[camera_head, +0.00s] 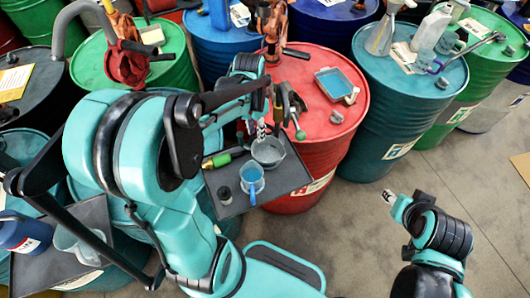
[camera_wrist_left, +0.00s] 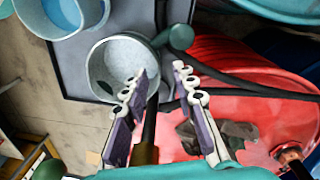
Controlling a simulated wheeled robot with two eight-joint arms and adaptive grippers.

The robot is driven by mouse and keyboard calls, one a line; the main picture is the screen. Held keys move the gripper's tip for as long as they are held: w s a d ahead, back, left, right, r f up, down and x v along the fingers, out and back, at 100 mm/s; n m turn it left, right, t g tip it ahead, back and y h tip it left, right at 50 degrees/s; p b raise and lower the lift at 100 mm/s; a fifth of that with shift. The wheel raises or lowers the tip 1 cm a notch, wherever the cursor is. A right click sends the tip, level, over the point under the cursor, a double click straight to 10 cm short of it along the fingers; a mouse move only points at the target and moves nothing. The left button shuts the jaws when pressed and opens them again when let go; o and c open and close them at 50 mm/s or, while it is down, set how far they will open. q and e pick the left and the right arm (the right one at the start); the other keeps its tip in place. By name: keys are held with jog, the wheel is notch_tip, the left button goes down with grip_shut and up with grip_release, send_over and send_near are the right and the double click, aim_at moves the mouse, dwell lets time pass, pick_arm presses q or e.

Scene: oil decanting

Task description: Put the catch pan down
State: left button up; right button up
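The round grey catch pan (camera_head: 268,153) is on the dark grey tray (camera_head: 290,176) beside the red drum. In the left wrist view the pan (camera_wrist_left: 112,62) lies just beyond my fingers. My left gripper (camera_head: 262,130) is above the pan's far side. In the left wrist view its two fingers (camera_wrist_left: 160,75) stand apart, with the left fingertip overlapping the pan's near rim. Whether it touches the rim I cannot tell. My right gripper (camera_head: 389,197) is far to the right, away from the pan; its fingers are too small to read.
A blue jug (camera_head: 252,180), a small black cap (camera_head: 225,194) and a green-and-brass handled tool (camera_head: 222,159) are on the tray around the pan. The red drum (camera_head: 340,125) carries a square blue-lined pan (camera_head: 335,84). Floor is open at right.

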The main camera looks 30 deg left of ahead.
aim_at(257, 147)
pick_arm(q)
jog(key=f, duration=0.1)
jog(key=f+b, duration=0.1)
jog(key=f, duration=0.2)
jog(key=shift+s+d+b, duration=0.3)
jog(key=shift+d+b, duration=0.05)
jog(key=shift+f, duration=0.6)
jog(key=shift+r, duration=0.1)
grip_shut()
